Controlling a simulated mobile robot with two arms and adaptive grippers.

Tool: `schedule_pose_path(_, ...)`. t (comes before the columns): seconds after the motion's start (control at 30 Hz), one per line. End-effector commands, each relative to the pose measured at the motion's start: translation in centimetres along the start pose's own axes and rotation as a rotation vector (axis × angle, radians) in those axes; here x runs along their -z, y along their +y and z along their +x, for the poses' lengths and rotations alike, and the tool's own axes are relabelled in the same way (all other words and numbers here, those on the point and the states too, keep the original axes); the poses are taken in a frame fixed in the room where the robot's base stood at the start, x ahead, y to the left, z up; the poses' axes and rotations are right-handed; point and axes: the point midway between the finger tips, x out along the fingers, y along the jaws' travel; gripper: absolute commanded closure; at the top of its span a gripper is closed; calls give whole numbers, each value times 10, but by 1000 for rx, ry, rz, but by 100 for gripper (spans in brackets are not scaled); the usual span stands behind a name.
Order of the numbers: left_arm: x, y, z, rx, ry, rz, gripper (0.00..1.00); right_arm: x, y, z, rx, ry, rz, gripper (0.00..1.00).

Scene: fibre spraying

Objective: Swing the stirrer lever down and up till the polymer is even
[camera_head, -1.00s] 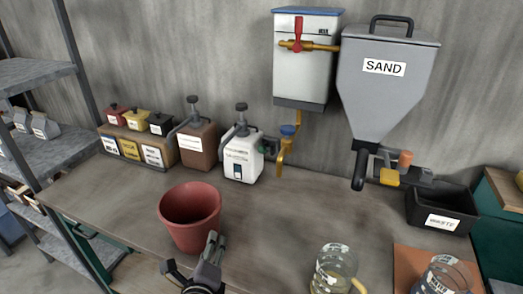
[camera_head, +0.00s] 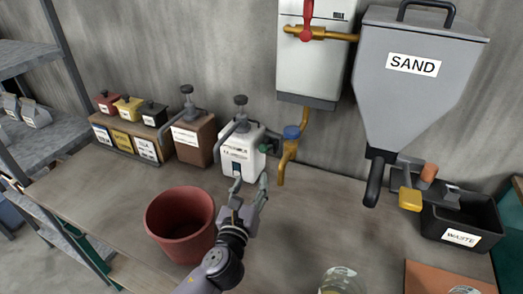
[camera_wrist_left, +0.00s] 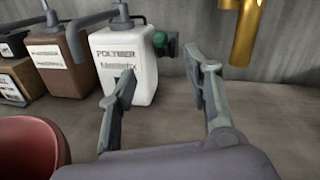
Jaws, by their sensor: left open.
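The white polymer container (camera_head: 241,158) stands on the bench against the back wall, with a dark knob on top and a grey lever (camera_head: 229,133) sloping down its left side. A green knob (camera_head: 264,148) sits at its right side. It also shows in the left wrist view (camera_wrist_left: 125,65), labelled POLYMER, with the lever partly visible at the top. My left gripper (camera_head: 250,184) is open and empty just in front of the container, apart from it and from the lever. The polymer inside is hidden. My right gripper is not in view.
A red bucket (camera_head: 181,226) stands close to the left of my left arm. A brown container (camera_head: 194,140) stands left of the polymer one. A yellow pipe (camera_head: 286,160) hangs to its right. The SAND hopper (camera_head: 413,85) and waste bin (camera_head: 462,222) are at the right.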

Motion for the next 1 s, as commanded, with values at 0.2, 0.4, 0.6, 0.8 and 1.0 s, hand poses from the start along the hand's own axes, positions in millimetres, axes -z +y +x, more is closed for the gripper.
schedule_pose_path(0.2, -3, 0, 49, -2, -1, -3, 54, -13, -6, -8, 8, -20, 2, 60)
schedule_pose_path(0.4, -2, 0, 88, -2, -1, -3, 54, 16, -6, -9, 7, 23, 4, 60)
schedule_pose_path(0.6, -1, 0, 116, -2, -1, -3, 54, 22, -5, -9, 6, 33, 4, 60)
schedule_pose_path(0.8, 0, 0, 129, 0, 0, -4, 54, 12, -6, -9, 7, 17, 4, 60)
schedule_pose_path(1.0, 0, 0, 131, -1, 1, -4, 54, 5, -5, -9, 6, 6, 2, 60)
